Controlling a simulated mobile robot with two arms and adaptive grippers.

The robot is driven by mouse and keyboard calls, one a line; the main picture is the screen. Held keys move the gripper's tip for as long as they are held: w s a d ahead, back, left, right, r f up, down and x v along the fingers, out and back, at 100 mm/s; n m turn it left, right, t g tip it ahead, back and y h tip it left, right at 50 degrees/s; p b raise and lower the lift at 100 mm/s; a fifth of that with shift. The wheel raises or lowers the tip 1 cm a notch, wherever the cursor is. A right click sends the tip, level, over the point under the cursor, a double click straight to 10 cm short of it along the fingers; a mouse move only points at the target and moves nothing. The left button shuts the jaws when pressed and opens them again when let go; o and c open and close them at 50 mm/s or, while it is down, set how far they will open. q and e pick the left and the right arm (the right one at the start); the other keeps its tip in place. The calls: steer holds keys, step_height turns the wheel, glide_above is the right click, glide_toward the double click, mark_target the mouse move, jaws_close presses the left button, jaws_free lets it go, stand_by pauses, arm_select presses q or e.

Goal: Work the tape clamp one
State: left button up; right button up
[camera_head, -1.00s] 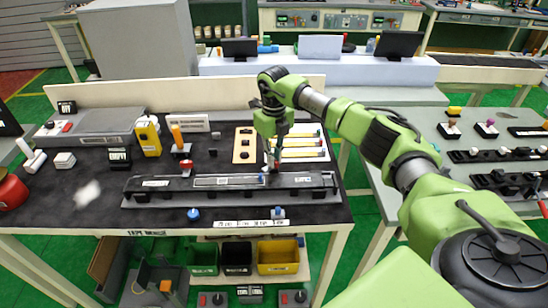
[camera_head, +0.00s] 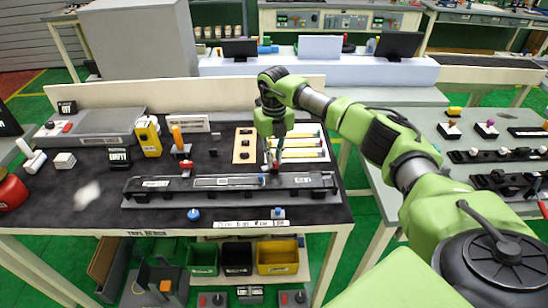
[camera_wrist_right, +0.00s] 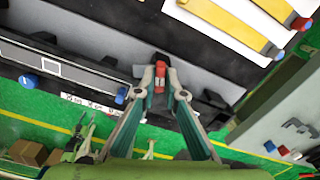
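A long black fixture rail (camera_head: 150,196) with labels lies along the front of the bench; which part is tape clamp one I cannot read. My right gripper (camera_head: 273,163) points down at the rail's right part. In the right wrist view, a small red block (camera_wrist_right: 161,77) stands on a grey base, with the gripper's fingertips (camera_wrist_right: 161,84) close against both its sides. The gripper looks shut on it. A blue knob (camera_head: 262,179) sits just left of the fingertips. My left gripper is not in view.
Behind the rail lie a yellow plate (camera_head: 244,146) and yellow strips (camera_head: 303,153). A yellow device (camera_head: 148,138) and an orange-handled tool (camera_head: 178,138) stand to the left. A blue button (camera_head: 193,214) sits in front. Bins (camera_head: 278,257) are below.

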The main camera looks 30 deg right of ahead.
steer(key=shift+o, duration=1.3)
steer(key=shift+r, duration=0.1)
step_height(320, 180, up, 12)
